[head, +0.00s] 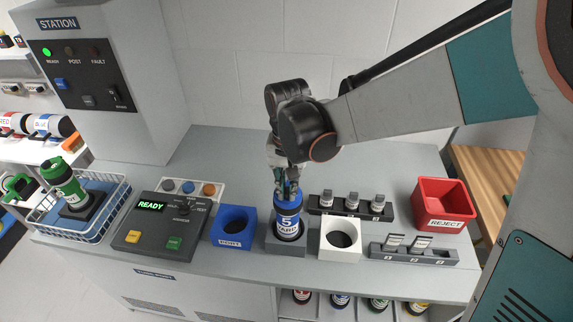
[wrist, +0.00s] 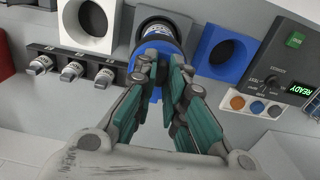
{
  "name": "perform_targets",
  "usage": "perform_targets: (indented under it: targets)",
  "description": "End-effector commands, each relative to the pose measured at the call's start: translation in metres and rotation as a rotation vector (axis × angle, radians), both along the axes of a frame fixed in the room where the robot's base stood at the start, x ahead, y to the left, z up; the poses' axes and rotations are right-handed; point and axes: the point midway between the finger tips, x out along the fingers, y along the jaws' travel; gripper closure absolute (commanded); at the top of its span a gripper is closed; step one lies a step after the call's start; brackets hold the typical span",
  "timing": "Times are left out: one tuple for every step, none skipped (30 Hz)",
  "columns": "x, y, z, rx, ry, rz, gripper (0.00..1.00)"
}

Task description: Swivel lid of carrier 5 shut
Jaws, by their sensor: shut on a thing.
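Carrier 5 (head: 287,226) is a blue and white cylinder with a dark base ring, marked 5. It stands upright in a grey holder (head: 287,249) on the counter. My gripper (head: 287,188) comes down from above and is shut on the blue top of the carrier. In the wrist view the teal-padded fingers of my gripper (wrist: 166,80) lie on either side of the blue lid end (wrist: 158,50). The fingers hide part of the lid, so I cannot tell how far it is turned.
A blue holder (head: 234,226) stands left of the carrier and a white holder (head: 341,239) right of it. Behind is a dark rack (head: 350,206) with several small items. A red reject bin (head: 443,204) is at right. A control box (head: 158,237) showing READY is at left.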

Motion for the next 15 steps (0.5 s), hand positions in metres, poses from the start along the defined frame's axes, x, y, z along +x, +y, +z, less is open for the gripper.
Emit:
perform_targets:
  targets:
    - [-0.0001,0.0002,0.0001,0.0,0.0,-0.001,1.0]
    - [0.0,0.0003,0.0001,0.0,0.0,-0.002,1.0]
    - [0.0,0.0003,0.0001,0.0,0.0,-0.002,1.0]
    - [0.0,0.0003,0.0001,0.0,0.0,-0.003,1.0]
    - [0.0,0.0003,0.0001,0.0,0.0,-0.002,1.0]
    - [0.0,0.0003,0.0001,0.0,0.0,-0.002,1.0]
    - [0.0001,0.0003,0.0001,0.0,0.0,-0.002,1.0]
    - [0.0001,0.0003,0.0001,0.0,0.0,-0.002,1.0]
    - [0.0001,0.0003,0.0001,0.0,0.0,-0.002,1.0]
    - [0.0,0.0003,0.0001,0.0,0.0,-0.002,1.0]
    - [0.0,0.0003,0.0001,0.0,0.0,-0.002,0.86]
    - [0.0001,0.0003,0.0001,0.0,0.0,-0.002,0.77]
    - [0.0001,0.0003,0.0001,0.0,0.0,-0.002,0.71]
    - [0.0001,0.0003,0.0001,0.0,0.0,-0.002,0.68]
    - [0.0001,0.0003,0.0001,0.0,0.0,-0.002,0.68]
